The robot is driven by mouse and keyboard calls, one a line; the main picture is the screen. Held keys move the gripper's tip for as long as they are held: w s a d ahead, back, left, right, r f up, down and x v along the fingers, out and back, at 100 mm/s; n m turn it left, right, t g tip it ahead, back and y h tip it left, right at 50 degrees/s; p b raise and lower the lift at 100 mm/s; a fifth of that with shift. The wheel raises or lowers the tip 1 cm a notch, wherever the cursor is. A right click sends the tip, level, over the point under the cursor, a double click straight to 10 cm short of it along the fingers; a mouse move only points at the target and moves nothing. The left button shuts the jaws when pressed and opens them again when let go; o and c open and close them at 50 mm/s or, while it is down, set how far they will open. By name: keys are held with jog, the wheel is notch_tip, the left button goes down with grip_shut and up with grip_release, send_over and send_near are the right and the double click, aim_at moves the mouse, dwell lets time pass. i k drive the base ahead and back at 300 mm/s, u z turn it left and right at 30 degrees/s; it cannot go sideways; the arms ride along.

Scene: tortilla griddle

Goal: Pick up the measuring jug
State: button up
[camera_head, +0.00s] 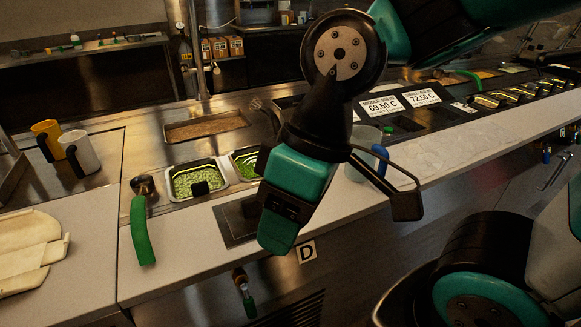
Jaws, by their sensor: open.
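The measuring jug (356,142) is a clear vessel with a blue handle (381,160) on its right. It stands on the counter just right of my wrist, and its left side and front are partly hidden by my arm and a black bracket. My gripper (279,226), teal and black, points down over the front of the counter, to the left of the jug and apart from it in the picture. It is open, with nothing seen in it. Its two fingertips are hard to make out from this side.
Trays of chopped greens (197,181) sit in the counter behind my gripper. A green-handled tool (141,230), a yellow mug (47,139), a white mug (80,152) and flatbreads (28,250) are on the left. Temperature displays (382,107) stand behind the jug. Bare pale counter (450,160) extends right.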

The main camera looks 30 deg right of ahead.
aim_at(369, 137)
jog(key=z, duration=0.95)
jog(key=k, duration=0.55)
jog(key=z, duration=0.4)
jog(key=i, duration=1)
jog(key=z, duration=0.5)
